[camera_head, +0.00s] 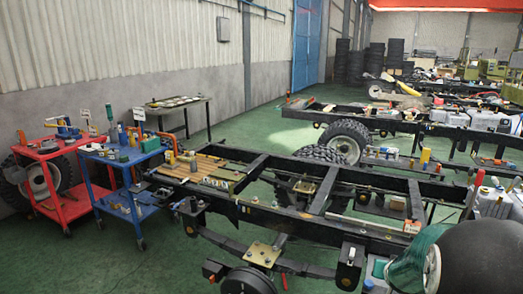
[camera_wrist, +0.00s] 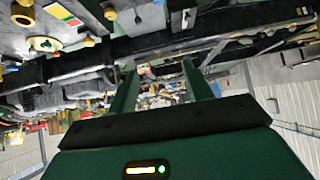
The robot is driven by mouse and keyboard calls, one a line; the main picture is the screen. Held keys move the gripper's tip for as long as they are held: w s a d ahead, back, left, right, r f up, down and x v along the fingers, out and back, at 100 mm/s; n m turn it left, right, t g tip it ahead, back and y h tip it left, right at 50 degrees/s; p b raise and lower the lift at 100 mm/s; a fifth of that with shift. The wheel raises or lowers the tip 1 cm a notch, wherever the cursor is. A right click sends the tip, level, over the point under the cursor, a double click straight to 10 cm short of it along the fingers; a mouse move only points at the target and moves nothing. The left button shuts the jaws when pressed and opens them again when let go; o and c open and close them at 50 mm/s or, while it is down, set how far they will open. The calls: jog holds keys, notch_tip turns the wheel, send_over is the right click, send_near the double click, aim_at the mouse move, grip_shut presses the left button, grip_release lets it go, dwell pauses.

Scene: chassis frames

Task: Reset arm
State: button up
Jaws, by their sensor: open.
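My gripper (camera_wrist: 160,75) shows in the wrist view, with two green fingers apart and nothing visible between them. The wrist view looks upside down, with chassis parts along its top and the pale wall low at the sides. Beyond the fingers is a blurred clutter of dark and yellow parts, too small to name.
A black chassis frame (camera_head: 330,180) with cross members fills the middle in the head view. A blue cart (camera_head: 122,205) and a red cart (camera_head: 48,208) stand at left, before a metal table (camera_head: 176,101). Green floor (camera_head: 178,258) is clear at lower left. Tyres (camera_head: 351,65) stand far back.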

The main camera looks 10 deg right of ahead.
jog(key=s+a+r+n+y, duration=0.1)
jog(key=s+a+r, duration=0.3)
jog(key=a+r, duration=0.45)
jog(key=s+a+r+n+g+y, duration=0.1)
jog(key=s+a+r+n, duration=0.1)
jog(key=s+a, duration=0.7)
jog(key=s+a+r+n+g+y, duration=0.1)
jog(key=s+a+r, duration=0.4)
jog(key=s+a, duration=0.5)
jog(key=shift+s+n+g+y, duration=0.45)
jog(key=shift+n+y, duration=0.35)
jog(key=shift+n, duration=0.2)
